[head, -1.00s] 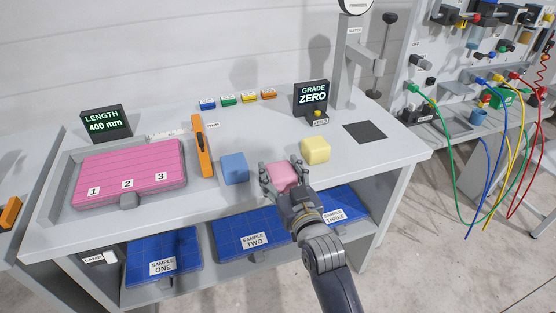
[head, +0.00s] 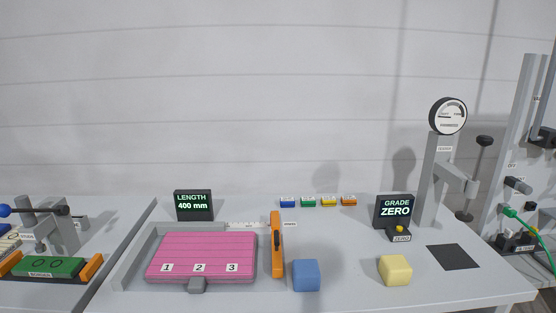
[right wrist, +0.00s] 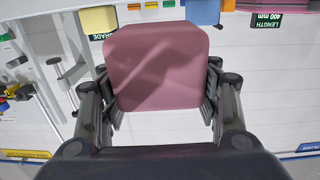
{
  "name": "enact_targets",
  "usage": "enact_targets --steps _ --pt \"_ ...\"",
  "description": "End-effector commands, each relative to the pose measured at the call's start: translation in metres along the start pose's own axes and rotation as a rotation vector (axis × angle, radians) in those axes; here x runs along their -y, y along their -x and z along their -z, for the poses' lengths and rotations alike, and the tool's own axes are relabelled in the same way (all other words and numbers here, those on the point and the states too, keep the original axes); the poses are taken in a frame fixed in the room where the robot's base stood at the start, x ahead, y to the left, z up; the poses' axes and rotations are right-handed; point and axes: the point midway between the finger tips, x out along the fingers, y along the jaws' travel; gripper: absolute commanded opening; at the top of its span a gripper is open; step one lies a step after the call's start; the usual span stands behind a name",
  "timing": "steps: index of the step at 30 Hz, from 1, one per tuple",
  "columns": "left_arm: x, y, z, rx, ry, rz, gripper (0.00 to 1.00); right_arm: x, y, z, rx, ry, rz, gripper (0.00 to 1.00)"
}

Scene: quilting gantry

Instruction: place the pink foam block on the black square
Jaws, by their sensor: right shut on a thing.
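The pink foam block (right wrist: 155,65) is between the fingers of my right gripper (right wrist: 162,105) in the right wrist view. The gripper is shut on it, with fingers on both sides. Neither the gripper nor this block shows in the head view. The black square (head: 453,256) lies flat and bare at the right end of the table in the head view, right of the yellow block. I cannot make out the square in the right wrist view. My left gripper is not in view.
A yellow block (head: 395,270) and a blue block (head: 306,275) stand near the table's front. The GRADE display (head: 394,210) and a gauge stand (head: 436,180) rise behind the black square. An orange-handled tool (head: 276,245) lies beside the pink slab (head: 202,256) in its grey tray.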

Motion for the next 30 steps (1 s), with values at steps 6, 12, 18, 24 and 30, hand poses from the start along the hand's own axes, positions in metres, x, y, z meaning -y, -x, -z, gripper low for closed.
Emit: enact_targets --steps 6,12,18,24,30 --pt "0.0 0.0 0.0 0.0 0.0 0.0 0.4 -0.005 0.045 0.0 0.003 0.001 -0.006 0.47" --pt "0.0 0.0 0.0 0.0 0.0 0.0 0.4 -0.007 0.061 0.003 0.0 0.001 -0.008 0.47" --pt "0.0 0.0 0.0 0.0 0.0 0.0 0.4 -0.007 0.063 0.004 -0.002 0.002 -0.008 0.47" --pt "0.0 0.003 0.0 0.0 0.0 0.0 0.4 -0.007 0.061 0.004 -0.003 0.001 -0.007 0.47" --pt "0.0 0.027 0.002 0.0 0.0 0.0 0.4 -0.002 0.036 0.008 -0.005 0.0 0.005 0.47"
